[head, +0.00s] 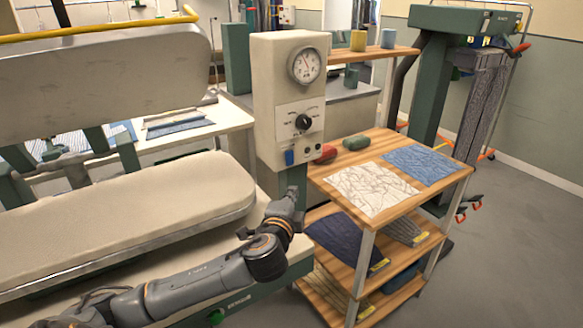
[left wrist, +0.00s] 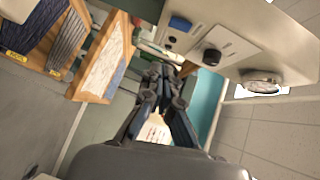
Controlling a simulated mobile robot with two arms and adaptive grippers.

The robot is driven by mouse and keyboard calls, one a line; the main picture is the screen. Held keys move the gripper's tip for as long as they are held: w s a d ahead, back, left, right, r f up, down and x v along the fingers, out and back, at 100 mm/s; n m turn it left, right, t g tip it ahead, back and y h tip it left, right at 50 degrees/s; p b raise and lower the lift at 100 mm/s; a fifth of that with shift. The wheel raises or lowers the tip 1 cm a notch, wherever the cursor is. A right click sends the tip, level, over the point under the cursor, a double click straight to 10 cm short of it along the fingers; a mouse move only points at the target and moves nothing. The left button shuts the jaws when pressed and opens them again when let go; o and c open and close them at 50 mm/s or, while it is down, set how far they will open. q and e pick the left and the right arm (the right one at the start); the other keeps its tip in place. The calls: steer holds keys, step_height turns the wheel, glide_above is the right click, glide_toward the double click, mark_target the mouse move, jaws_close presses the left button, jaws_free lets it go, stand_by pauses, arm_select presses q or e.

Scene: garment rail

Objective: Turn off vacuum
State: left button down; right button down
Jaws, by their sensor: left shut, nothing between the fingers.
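A beige control box (head: 262,95) stands on a green post in the middle of the head view. It carries a round gauge (head: 307,65), a black rotary knob (head: 303,122) on a white plate, and a blue switch (head: 289,157) at its lower left edge. The labels are too small to read. My left gripper (head: 291,194) is below the box, shut and empty, apart from the switch. In the left wrist view, my left gripper (left wrist: 168,75) points toward the box's lower part, with the blue switch (left wrist: 180,23) and the black knob (left wrist: 212,57) beyond it. My right gripper is not in view.
A padded pressing board (head: 130,215) lies left, under a raised upper plate (head: 100,75). A wooden shelf cart (head: 398,207) with folded cloths, a red roll (head: 326,153) and a green roll (head: 356,143) stands close right. Floor (head: 510,240) at the far right is clear.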

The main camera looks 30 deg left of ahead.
arm_select(q)
steer(key=shift+r, duration=0.5)
steer(key=shift+w, duration=0.1)
steer(key=p, duration=0.2)
glide_toward(293, 163)
steer(key=w+d, duration=0.2)
steer(key=w, duration=0.2)
steer(key=a, duration=0.1)
steer(key=w+a, duration=0.2)
steer(key=a, duration=0.1)
steer(key=shift+f, duration=0.4)
steer(key=shift+a+f+m+t+b, duration=0.2)
steer(key=shift+f+m+t+b, duration=0.15)
steer(key=shift+b, duration=0.65)
steer(key=shift+r+p, duration=0.25)
steer(key=shift+p, duration=0.05)
